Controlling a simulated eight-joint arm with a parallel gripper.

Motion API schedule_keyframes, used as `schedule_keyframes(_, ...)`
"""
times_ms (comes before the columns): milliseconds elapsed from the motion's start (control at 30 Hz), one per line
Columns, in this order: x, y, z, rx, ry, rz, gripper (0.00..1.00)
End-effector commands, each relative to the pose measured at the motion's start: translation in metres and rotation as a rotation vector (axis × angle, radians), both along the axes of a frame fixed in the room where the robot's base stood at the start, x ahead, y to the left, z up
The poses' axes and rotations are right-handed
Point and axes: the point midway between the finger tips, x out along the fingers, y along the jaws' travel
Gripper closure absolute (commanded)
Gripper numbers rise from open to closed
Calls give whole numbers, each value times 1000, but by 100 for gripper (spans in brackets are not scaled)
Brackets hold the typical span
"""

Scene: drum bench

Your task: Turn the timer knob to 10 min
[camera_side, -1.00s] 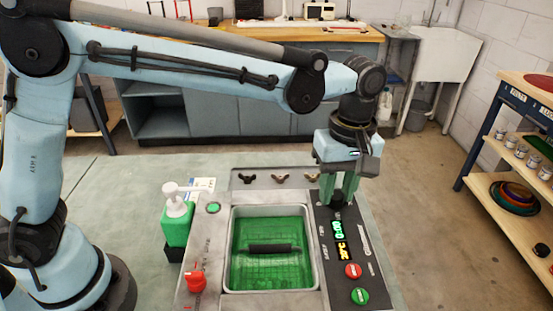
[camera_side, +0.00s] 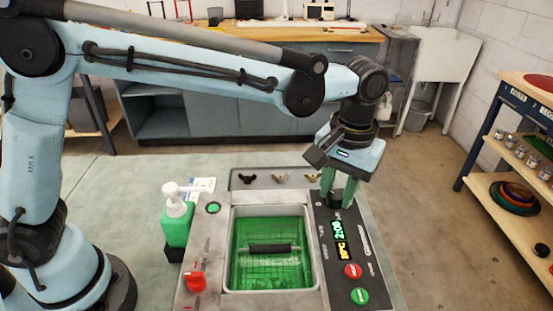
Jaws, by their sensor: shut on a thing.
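The timer knob (camera_side: 335,201) is a small dark knob at the top of the black control panel (camera_side: 325,250), right of the basin. My gripper (camera_side: 337,190) points down at it, its green fingers shut around the knob, which they partly hide. The knob's pointer and most of its scale cannot be made out. Below it, a green display (camera_side: 338,229) seems to read about 2:00, though the digits are small. An orange temperature display (camera_side: 342,252) sits under that.
A red button (camera_side: 353,271) and a green button (camera_side: 359,296) lie lower on the panel. The basin (camera_side: 229,250) holds green liquid and a dark-handled basket. A red knob (camera_side: 196,282) and a green soap bottle (camera_side: 176,222) are left. Wing nuts (camera_side: 281,178) sit behind.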

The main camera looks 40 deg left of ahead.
Motion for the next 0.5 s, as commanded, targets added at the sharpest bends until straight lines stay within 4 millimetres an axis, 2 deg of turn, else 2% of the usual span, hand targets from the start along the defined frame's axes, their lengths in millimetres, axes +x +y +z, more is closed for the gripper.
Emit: schedule_keyframes(500,-1,-1,-1,2,-1,-491,98)
